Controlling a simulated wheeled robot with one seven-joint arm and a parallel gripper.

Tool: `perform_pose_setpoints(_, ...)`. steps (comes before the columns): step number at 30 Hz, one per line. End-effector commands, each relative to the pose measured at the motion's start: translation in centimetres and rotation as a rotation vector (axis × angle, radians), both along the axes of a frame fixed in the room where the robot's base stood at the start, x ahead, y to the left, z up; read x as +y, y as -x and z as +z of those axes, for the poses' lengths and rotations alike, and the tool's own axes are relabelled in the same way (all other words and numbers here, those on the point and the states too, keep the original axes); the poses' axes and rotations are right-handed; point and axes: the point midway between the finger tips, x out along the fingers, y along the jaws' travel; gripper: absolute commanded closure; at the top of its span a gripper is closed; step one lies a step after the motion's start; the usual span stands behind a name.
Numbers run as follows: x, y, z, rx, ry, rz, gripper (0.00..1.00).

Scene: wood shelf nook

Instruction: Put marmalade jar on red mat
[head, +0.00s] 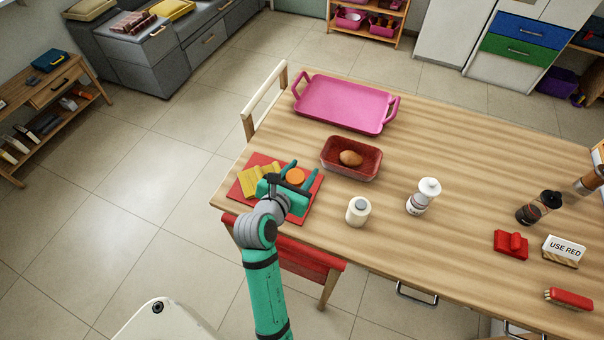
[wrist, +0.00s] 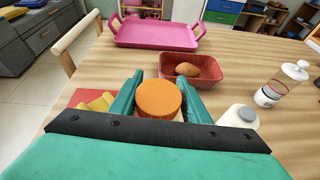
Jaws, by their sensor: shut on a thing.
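The marmalade jar shows as a round orange lid (head: 295,175) between my fingers; it also shows in the wrist view (wrist: 158,98). Most of its body is hidden. My gripper (head: 294,172) is shut on it, with one green finger on each side in the wrist view (wrist: 160,86). The red mat (head: 302,212) lies at the table's near left corner, and its edge shows at the left of the wrist view (wrist: 78,97). In the head view the jar overlaps the mat's right part. I cannot tell whether its base touches the mat.
Yellow pieces (head: 257,181) lie on the mat's left part. A red basket (head: 341,171) with a brown item, a white jar (head: 358,212) and a white shaker (head: 423,197) stand to the right. A pink tray (head: 345,103) lies behind. A sign (head: 564,249) reads "USE RED".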

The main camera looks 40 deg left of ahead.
Motion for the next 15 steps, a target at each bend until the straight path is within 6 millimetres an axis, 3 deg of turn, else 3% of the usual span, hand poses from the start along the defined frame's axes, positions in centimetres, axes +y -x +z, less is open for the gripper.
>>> perform_pose_setpoints(7,1.8,-3.0,-3.9,0.0,0.001,-0.001,0.99)
perform_pose_setpoints(15,2.5,-4.3,-5.6,-0.002,0.0,-0.001,0.99)
